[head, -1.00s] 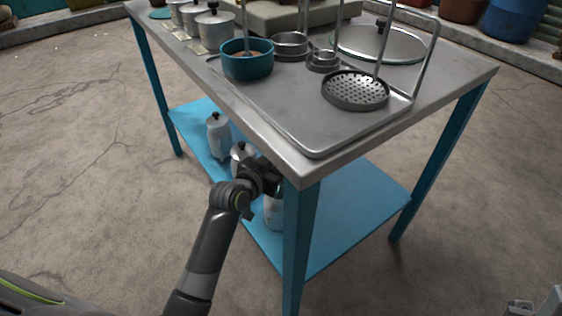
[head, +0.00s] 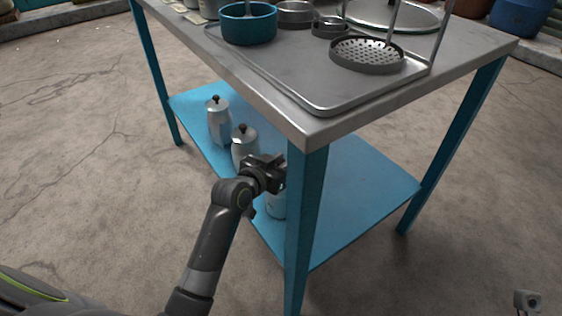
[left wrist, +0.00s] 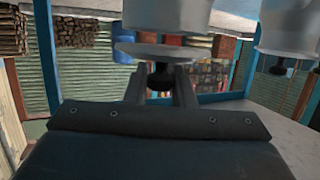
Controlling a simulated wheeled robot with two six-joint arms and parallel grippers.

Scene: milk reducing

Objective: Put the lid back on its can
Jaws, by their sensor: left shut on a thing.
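My left gripper (head: 278,172) is at the lower shelf, beside the table's near leg. In the left wrist view, which shows the cans upside down, its fingers (left wrist: 160,92) are shut on the dark knob (left wrist: 160,76) of a round pale lid (left wrist: 150,51). The open can (left wrist: 165,14) shows just past the lid, with a narrow gap visible between them. In the head view this can (head: 276,206) stands on the shelf below the gripper, partly hidden by the leg. The lid cannot be made out there. My right gripper is not in view.
Two lidded cans (head: 219,124) (head: 242,146) stand on the blue shelf (head: 350,190) behind the gripper. The near table leg (head: 305,210) is close to it. The metal tabletop (head: 290,75) above holds a teal pot (head: 248,28) and a strainer (head: 366,54).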

